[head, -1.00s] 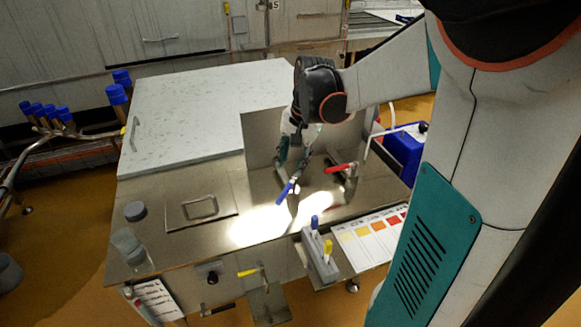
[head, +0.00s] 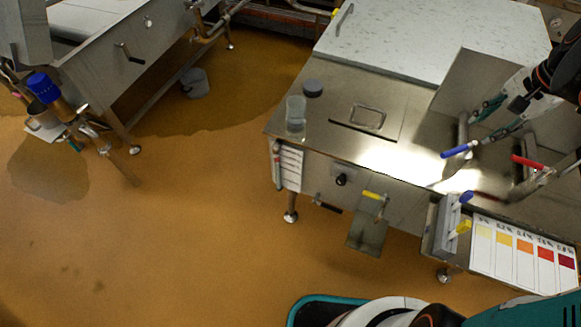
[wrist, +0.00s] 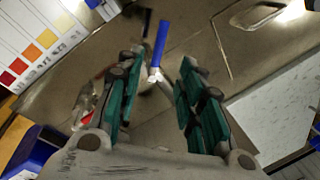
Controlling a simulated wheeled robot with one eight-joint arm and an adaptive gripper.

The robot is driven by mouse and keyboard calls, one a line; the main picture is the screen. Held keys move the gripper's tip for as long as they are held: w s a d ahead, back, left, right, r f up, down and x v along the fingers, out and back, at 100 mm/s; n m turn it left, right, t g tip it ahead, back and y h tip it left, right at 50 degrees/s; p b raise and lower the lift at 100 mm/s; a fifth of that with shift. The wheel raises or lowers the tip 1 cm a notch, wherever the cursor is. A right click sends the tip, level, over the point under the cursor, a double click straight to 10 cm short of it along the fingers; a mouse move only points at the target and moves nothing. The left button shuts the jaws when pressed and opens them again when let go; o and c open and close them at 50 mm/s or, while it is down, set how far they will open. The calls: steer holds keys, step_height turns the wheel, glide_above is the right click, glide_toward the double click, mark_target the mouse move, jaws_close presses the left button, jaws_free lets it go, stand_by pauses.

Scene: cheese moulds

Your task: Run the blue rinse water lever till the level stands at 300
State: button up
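The blue lever (head: 457,151) stands out over the steel worktop, its handle pointing left in the head view. In the wrist view the blue lever (wrist: 160,45) lies ahead of and between my fingertips. My gripper (head: 477,132) is open, with teal-padded fingers apart. In the wrist view my gripper (wrist: 160,62) shows a clear gap, with nothing clamped in it. I cannot tell whether a finger touches the lever's stem. A white marked card (head: 291,168) hangs on the bench's left front; its marks and any level are too small to read.
A red lever (head: 530,161) sits close to the right of the blue one. A grey block (head: 446,225) with blue and yellow handles and a colour chart (head: 520,255) are in front. A clear beaker (head: 295,115) and a dark disc (head: 312,88) stand at the left.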

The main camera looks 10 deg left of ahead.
mark_target(455, 150)
steer(key=f, duration=0.4)
steer(key=w+f, duration=0.1)
steer(key=f, duration=0.2)
steer(key=w+a+f, duration=0.1)
steer(key=f, duration=0.3)
steer(key=shift+a+f+p, duration=0.1)
steer(key=shift+f+p, duration=0.2)
steer(key=shift+f, duration=0.05)
stand_by(0.3)
jaws_close()
